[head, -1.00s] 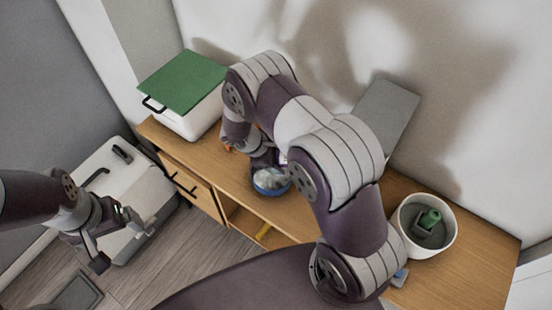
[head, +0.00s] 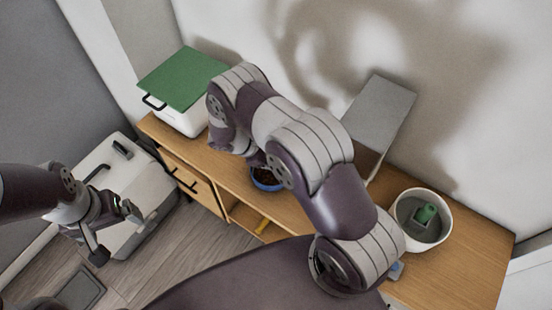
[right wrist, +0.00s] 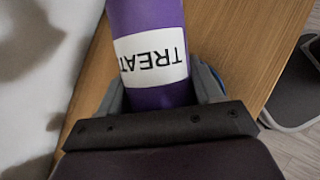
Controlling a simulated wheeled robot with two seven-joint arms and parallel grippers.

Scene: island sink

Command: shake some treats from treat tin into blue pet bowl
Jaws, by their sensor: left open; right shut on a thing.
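The blue pet bowl (head: 266,178) stands on the wooden cabinet top, partly hidden behind my right arm. Brown contents show inside it. The treat tin (right wrist: 150,45) is a purple cylinder with a white label, seen in the right wrist view. My right gripper (right wrist: 165,92) is shut on it, with a finger on each side. In the head view my right gripper and the tin are hidden behind my arm. My left gripper (head: 118,232) is open and empty at the left, away from the cabinet, over the white bin and floor.
A white box with a green lid (head: 182,78) stands at the cabinet's left end. A grey box (head: 378,115) stands against the wall. A white pot (head: 436,234) with a green item inside is at the right. A white bin (head: 143,185) stands on the floor.

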